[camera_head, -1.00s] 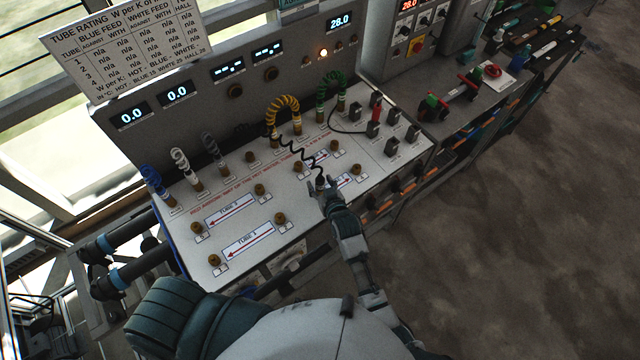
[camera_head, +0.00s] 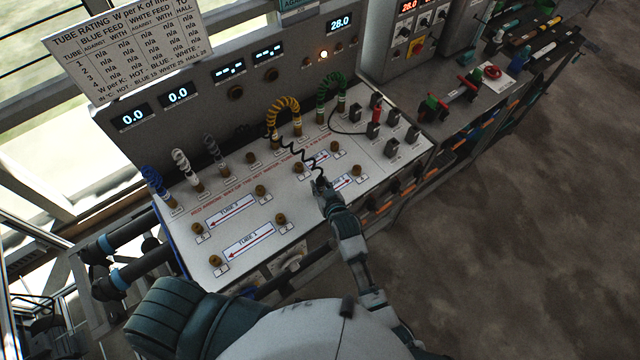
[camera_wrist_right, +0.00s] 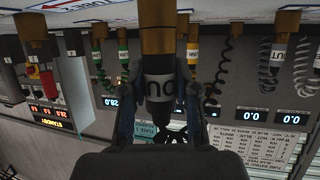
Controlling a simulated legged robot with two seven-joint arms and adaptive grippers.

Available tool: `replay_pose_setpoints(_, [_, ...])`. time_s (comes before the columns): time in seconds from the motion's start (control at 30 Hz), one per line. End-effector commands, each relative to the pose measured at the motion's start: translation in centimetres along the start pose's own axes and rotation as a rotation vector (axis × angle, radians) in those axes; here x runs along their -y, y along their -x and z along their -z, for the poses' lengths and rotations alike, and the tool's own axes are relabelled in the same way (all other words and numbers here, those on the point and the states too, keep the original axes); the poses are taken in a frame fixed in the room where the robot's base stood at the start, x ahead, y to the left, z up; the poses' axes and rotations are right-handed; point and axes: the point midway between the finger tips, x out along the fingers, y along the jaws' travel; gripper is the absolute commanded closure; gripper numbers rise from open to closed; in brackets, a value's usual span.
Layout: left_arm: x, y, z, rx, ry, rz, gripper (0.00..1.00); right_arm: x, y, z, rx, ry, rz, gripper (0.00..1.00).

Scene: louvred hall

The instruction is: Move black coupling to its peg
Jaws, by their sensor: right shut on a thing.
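My right gripper (camera_head: 322,186) is over the right part of the white panel (camera_head: 235,265), at the lower end of a thin black coiled hose (camera_head: 308,156). In the right wrist view my right gripper (camera_wrist_right: 158,105) is shut around the black coupling (camera_wrist_right: 159,88), one finger on each side. The coupling has pale letters, only partly readable, and sits in line with a brass fitting (camera_wrist_right: 157,38) against the panel. In the head view the gripper hides the coupling. Several brass pegs stand on the panel, among them one left of the gripper (camera_head: 298,167) and one right of it (camera_head: 357,171). My left gripper is out of view.
Yellow (camera_head: 283,103) and green (camera_head: 331,86) coiled hoses arch at the panel's back. Blue (camera_head: 152,180), white (camera_head: 181,160) and grey (camera_head: 211,146) coils stand at the left. Black switches (camera_head: 392,147) stand at the right. Displays (camera_head: 177,91) line the back wall.

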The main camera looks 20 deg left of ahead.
Motion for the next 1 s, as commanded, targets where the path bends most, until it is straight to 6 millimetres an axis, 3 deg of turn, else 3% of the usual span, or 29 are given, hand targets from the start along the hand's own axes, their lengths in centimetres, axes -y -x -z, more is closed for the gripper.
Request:
replay_pose_setpoints(0.47, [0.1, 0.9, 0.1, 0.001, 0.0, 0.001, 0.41, 0.0, 0.3, 0.8, -0.001, 0.0, 0.0, 1.0])
replay_pose_setpoints(0.87, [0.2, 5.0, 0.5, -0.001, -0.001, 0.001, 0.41, 0.0, 2.0, 5.1, -0.002, 0.0, 0.0, 1.0])
replay_pose_setpoints(1.0, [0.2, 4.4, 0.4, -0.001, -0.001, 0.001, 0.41, 0.0, 2.4, 6.1, -0.002, 0.0, 0.0, 1.0])
